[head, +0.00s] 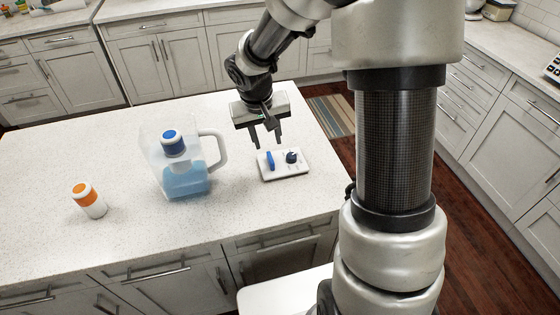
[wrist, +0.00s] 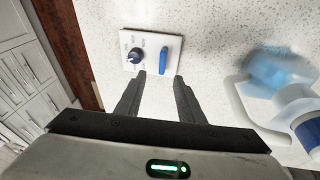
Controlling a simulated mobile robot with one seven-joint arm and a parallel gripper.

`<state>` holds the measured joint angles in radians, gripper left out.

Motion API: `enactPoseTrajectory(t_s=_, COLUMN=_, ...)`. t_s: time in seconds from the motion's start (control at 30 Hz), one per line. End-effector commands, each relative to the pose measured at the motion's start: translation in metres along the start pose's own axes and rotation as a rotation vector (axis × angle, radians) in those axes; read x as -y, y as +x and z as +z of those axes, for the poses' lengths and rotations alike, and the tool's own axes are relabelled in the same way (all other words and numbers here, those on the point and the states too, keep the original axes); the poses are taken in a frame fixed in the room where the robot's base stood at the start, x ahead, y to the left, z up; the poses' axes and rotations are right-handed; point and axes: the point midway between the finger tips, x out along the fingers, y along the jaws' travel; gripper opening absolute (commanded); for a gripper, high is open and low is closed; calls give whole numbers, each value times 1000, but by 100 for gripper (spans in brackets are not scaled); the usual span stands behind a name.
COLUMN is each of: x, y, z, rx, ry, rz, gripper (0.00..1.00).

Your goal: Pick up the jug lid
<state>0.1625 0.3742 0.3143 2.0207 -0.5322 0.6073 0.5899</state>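The lid also shows, cut off, at the right edge of the wrist view (wrist: 308,132). My gripper (head: 268,142) is open and empty, fingers pointing down. It is to the right of the jug and its handle, above the counter near a white plate. In the wrist view the two fingertips (wrist: 163,85) are apart with nothing between them.
The white plate (head: 270,176) with a dark knob and a blue lever lies on the counter right of the jug. An orange-and-white bottle (head: 88,199) stands to the left. The jug's handle (head: 220,150) faces my gripper. The counter behind the jug is clear.

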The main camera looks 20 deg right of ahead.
Motion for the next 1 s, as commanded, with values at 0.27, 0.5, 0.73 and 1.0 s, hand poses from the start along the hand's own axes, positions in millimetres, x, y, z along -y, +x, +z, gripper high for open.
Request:
enactPoseTrajectory(t_s=0.27, x=0, y=32, z=0, rx=0, ry=-1, rz=0, gripper=35)
enactPoseTrajectory(t_s=0.5, x=6, y=60, z=6, rx=4, ry=-2, rz=0, gripper=35)
enactPoseTrajectory(t_s=0.73, x=6, y=83, z=6, rx=0, ry=-1, rz=0, gripper=35)
enactPoseTrajectory(t_s=1.0, x=6, y=84, z=5, rx=-1, ry=0, rz=0, gripper=28)
